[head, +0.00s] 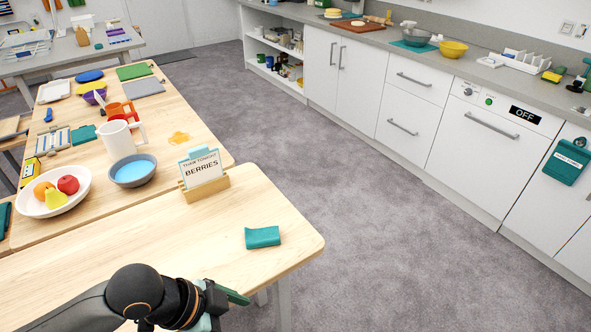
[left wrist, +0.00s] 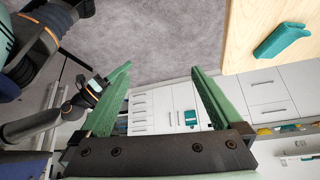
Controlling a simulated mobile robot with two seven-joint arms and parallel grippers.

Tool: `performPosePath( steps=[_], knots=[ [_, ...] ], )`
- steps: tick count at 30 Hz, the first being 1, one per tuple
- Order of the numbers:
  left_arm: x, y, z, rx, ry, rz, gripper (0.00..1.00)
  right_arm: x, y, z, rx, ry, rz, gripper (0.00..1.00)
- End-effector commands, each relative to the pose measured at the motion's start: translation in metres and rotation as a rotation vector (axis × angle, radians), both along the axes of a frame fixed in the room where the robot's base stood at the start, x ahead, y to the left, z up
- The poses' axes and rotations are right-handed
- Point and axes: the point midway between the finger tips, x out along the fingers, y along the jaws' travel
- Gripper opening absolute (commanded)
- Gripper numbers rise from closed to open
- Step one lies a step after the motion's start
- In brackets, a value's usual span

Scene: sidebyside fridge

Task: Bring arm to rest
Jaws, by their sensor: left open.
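My left gripper (head: 236,297) is at the bottom of the head view, by the near edge of the wooden table (head: 120,247). It is partly hidden by its own wrist. In the left wrist view my left gripper (left wrist: 162,68) shows two green fingers spread wide with nothing between them. A teal folded cloth (head: 263,237) lies on the table beyond the gripper, apart from it. The cloth also shows in the left wrist view (left wrist: 282,41).
A berries sign in a wooden stand (head: 204,185), a blue-filled bowl (head: 133,171), a white pitcher (head: 118,139) and a fruit bowl (head: 82,190) stand on the table. White cabinets (head: 410,90) line the far wall. Grey floor (head: 345,185) lies clear between.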

Motion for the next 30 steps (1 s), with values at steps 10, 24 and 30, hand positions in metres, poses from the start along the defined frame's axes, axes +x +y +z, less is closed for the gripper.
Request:
performPosePath(
  steps=[10,24,30],
  knots=[
    [0.04,-0.029,-0.048,-0.308,-0.072,0.419,1.0,0.004,0.0,0.003,0.0,-0.009,-0.001,0.0],
    [-0.027,0.063,-0.177,-0.262,-0.148,1.001,1.0,0.002,0.0,0.001,0.0,-0.005,0.0,0.0],
    [-0.039,0.071,-0.186,-0.242,-0.151,1.027,1.0,0.002,0.0,0.001,0.0,-0.005,0.0,0.0]
  ],
)
